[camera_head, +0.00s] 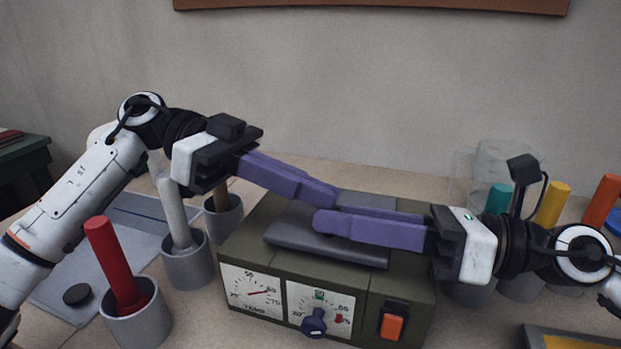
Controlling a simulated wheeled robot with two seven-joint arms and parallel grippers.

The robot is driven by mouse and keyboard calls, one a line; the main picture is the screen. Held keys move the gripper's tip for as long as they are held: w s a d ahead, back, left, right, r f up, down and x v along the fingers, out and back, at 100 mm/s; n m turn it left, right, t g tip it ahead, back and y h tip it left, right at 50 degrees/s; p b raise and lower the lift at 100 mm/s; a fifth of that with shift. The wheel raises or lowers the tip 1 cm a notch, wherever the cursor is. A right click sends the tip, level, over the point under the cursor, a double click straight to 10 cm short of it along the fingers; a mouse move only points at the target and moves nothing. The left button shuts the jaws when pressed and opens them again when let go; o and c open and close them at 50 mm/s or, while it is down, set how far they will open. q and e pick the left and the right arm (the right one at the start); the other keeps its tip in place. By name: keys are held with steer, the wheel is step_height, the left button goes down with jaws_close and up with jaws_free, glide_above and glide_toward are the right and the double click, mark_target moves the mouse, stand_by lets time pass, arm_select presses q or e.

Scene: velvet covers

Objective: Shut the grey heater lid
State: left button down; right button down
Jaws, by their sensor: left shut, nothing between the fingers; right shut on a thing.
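The olive heater (272,263) stands on the table with two dials and an orange switch on its front. Its grey lid (345,252) lies flat or nearly flat on top, partly covered by my purple fingers. I cannot tell whether it sits fully down. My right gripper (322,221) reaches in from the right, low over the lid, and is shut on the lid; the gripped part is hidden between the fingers. My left gripper (335,196) is shut and empty, slanting down from the left, its tips just behind the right gripper's tips.
Grey cups hold a red rod (113,258), a white rod (171,208) and a brown rod at the left. Teal, yellow and orange rods (552,204) and clear glassware (498,162) stand at the right. A black puck (77,294) lies on a grey panel (140,239).

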arm_select(q)
steer(key=shift+s+f, duration=0.1)
steer(key=shift+f, duration=0.5)
arm_select(e)
steer(key=c, duration=1.6)
jaws_free()
steer(key=shift+w+r+t, duration=0.1)
steer(key=shift+r+t, duration=0.2)
steer(key=shift+r, duration=0.25)
steer(key=shift+c, duration=0.2)
arm_select(q)
steer(key=shift+r, duration=0.1)
arm_select(e)
steer(key=shift+o, duration=0.8)
steer(key=shift+f, duration=0.2)
arm_select(q)
steer(key=shift+r, duration=0.1)
arm_select(e)
steer(key=shift+v, duration=0.85)
arm_select(q)
steer(key=shift+r, duration=0.1)
arm_select(e)
steer(key=v, duration=0.6)
steer(key=shift+d+f, duration=0.1)
steer(key=shift+d, duration=0.15)
steer(key=shift+v, duration=1.95)
arm_select(q)
steer(key=shift+r, duration=0.1)
